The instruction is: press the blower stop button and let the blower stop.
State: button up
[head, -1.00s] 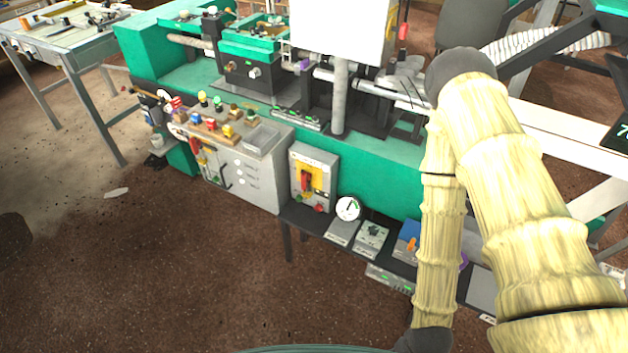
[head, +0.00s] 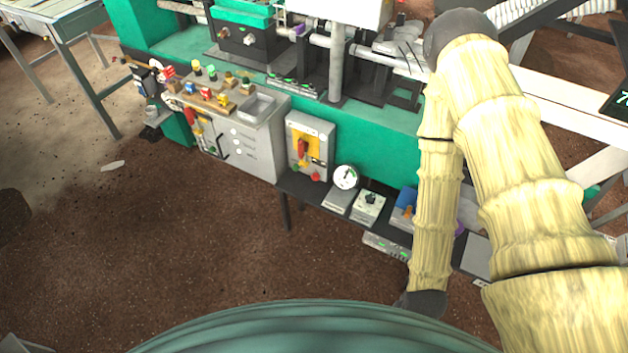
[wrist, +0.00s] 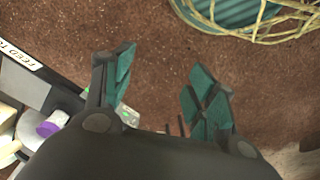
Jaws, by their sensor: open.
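A grey switch box (head: 310,145) with a yellow panel and red handle hangs on the front of the green machine in the head view. A small red button (head: 316,177) shows at its lower edge. I cannot read any label that marks the blower stop button. A row of small controls on a grey panel (head: 386,245) shows below the dark shelf, partly behind my arm. In the wrist view my gripper (wrist: 160,78) is open and empty, its two teal-padded fingers apart above the brown floor. The head view does not clearly show its fingers.
The dark shelf (head: 290,187) carries a white dial gauge (head: 346,177), small control boxes (head: 369,207) and a blue box (head: 404,208). A grey cabinet (head: 250,145) with coloured buttons stands left. A labelled dark edge (wrist: 22,75) lies left of my gripper. Brown floor is open in front.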

grip_shut()
dwell(1.3)
